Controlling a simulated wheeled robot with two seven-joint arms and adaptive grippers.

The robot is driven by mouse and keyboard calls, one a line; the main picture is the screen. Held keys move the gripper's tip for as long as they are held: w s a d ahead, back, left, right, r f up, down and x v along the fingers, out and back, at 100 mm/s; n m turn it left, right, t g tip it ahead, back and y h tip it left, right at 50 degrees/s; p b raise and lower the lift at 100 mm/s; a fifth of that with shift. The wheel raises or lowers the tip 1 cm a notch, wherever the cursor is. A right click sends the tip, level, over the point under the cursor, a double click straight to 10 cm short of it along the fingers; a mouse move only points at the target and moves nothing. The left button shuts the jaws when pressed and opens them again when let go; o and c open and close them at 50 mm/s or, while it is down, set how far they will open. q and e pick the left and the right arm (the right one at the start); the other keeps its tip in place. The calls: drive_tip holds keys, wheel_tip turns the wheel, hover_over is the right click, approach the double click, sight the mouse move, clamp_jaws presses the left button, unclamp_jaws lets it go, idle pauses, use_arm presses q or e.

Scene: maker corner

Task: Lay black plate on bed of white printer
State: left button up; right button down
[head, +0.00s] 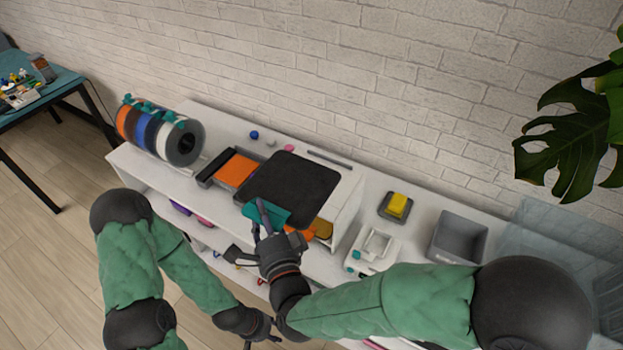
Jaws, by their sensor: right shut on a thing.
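The black plate (295,185) is a flat dark square with a teal tab (272,213) at its near left edge. It lies over the top of a white box-shaped unit (347,204), which looks like the white printer. The plate covers most of that top, so I cannot tell whether it rests on the bed or hangs just above. My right gripper (262,219) is shut on the plate at the teal tab. My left gripper (262,337) is low at the front, empty, with its fingers apart.
An orange plate (236,170) in a dark frame sits left of the black plate. Filament spools (183,143) stand further left. To the right are a yellow block (397,205), a small white device (376,245) and a grey bin (459,238). A brick wall (400,90) runs behind.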

sight(285, 197)
drive_tip(key=w+d+f+b, duration=0.1)
drive_tip(key=w, duration=0.1)
drive_tip(key=w+d+f, duration=0.2)
drive_tip(key=w, duration=0.1)
drive_tip(key=w+d+f+b, duration=0.1)
drive_tip(key=w, duration=0.2)
drive_tip(key=shift+w+d+f+b, duration=0.15)
drive_tip(key=shift+d+f+b, duration=0.05)
drive_tip(key=shift+d+b, duration=0.1)
drive_tip(key=w+d+f+b, duration=0.2)
drive_tip(key=w+f+b, duration=0.1)
drive_tip(key=f, duration=0.5)
drive_tip(key=shift+w, duration=0.55)
drive_tip(key=shift+b, duration=0.3)
drive_tip(key=shift+a+f, duration=0.1)
drive_tip(key=shift+f, duration=0.2)
drive_tip(key=c, duration=1)
unclamp_jaws()
drive_tip(key=shift+o, duration=0.2)
